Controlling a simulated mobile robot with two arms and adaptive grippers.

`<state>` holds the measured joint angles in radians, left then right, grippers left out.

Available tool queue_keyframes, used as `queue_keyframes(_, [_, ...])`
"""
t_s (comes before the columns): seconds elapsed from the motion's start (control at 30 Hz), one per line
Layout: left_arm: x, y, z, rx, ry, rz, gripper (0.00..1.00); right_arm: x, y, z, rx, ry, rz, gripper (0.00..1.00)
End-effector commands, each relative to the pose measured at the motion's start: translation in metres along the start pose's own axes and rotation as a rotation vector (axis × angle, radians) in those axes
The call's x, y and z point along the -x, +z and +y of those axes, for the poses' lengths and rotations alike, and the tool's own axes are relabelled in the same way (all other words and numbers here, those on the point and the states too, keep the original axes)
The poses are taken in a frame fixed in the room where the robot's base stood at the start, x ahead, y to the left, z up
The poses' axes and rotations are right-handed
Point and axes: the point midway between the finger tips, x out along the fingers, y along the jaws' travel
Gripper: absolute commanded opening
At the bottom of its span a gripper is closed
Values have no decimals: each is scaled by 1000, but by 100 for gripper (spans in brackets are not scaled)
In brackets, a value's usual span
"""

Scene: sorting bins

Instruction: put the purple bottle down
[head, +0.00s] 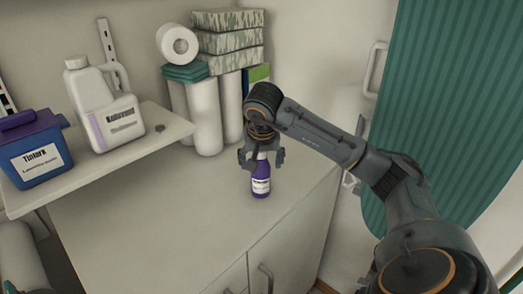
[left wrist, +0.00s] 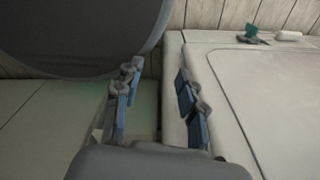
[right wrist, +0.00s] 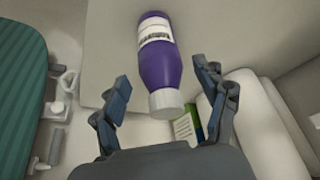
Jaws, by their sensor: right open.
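The purple bottle (head: 261,178) with a white label and white cap stands upright on the cabinet top (head: 190,215), toward its right side. In the right wrist view the bottle (right wrist: 158,65) is seen from above, its cap toward the gripper. My right gripper (head: 262,158) is over the bottle's upper part, fingers spread on both sides. In the right wrist view the fingers (right wrist: 167,105) are open, with clear gaps to the cap. My left gripper (left wrist: 155,105) shows only in the left wrist view, its fingers apart with nothing between them.
A raised shelf at left (head: 165,138) holds a white detergent jug (head: 103,105) and a blue box (head: 40,158). Paper rolls (head: 203,115) and patterned boxes (head: 228,38) stand behind the bottle. A green curtain (head: 455,100) hangs at right. The cabinet top's front is clear.

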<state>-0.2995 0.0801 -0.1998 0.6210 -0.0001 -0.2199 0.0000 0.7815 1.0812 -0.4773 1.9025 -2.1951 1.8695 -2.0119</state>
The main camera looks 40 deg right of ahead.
Motion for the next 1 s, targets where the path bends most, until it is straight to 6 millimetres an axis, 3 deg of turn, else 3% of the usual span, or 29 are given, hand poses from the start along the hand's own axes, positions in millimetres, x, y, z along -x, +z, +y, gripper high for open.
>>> queue_keyframes(0.2, [-6,0,0,0,0,0,40,50,-1,-1,-1,-4,5,73])
queue_keyframes(0.4, [4,0,0,0,0,0,40,77,-1,0,1,-1,4,73])
queue_keyframes(0.87, [5,0,0,0,0,-1,40,82,0,0,0,0,-1,73])
queue_keyframes(1.0, [10,-2,0,0,0,0,40,84,3,-9,2,-27,-12,73])
